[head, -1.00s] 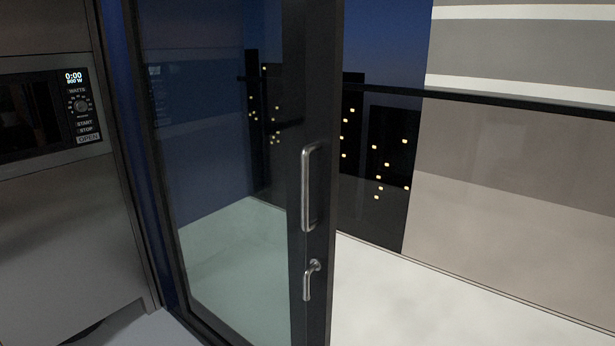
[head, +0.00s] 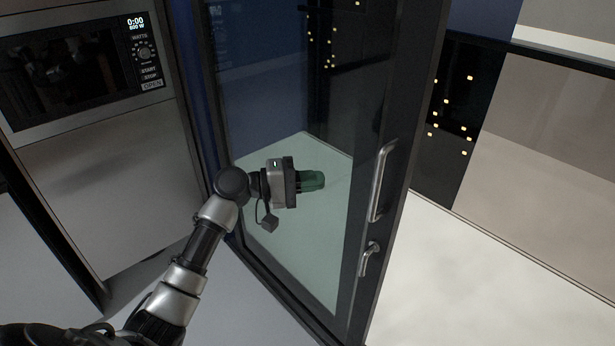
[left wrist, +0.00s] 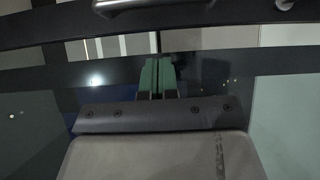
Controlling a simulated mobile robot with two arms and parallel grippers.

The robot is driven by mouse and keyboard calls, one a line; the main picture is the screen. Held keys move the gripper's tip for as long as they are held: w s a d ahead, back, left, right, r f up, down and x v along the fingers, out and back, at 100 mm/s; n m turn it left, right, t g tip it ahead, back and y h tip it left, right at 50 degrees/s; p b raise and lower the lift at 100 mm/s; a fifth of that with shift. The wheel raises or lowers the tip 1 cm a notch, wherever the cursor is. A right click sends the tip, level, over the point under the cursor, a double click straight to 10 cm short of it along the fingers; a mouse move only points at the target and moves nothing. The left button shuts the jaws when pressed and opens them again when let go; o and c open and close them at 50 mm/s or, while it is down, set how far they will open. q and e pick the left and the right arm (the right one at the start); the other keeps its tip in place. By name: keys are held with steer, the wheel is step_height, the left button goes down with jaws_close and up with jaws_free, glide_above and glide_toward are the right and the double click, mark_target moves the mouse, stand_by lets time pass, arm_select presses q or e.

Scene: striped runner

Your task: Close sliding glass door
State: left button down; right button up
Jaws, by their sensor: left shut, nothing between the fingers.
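The sliding glass door (head: 310,240) has a dark frame and stands with an open gap to its right, onto the balcony. A long metal bar handle (head: 382,182) and a smaller lever (head: 368,259) are on its right upright. My left gripper (head: 318,180), with green fingers, is in front of the glass, left of the bar handle and apart from it. Its fingers are together and empty in the left wrist view (left wrist: 157,76). I cannot tell whether the fingertips touch the glass. The bar handle crosses the top of the left wrist view (left wrist: 130,4). My right gripper is out of view.
A built-in microwave (head: 75,75) in a steel cabinet stands left of the door. The balcony floor (head: 470,275) shows clear through the gap, with a dark railing (head: 560,57) beyond it. Lit buildings stand outside.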

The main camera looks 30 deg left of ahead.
arm_select(q)
steer(key=w+d+p, duration=0.2)
steer(key=d, duration=0.6)
steer(key=shift+w+d+p, duration=0.3)
steer(key=shift+d, duration=0.05)
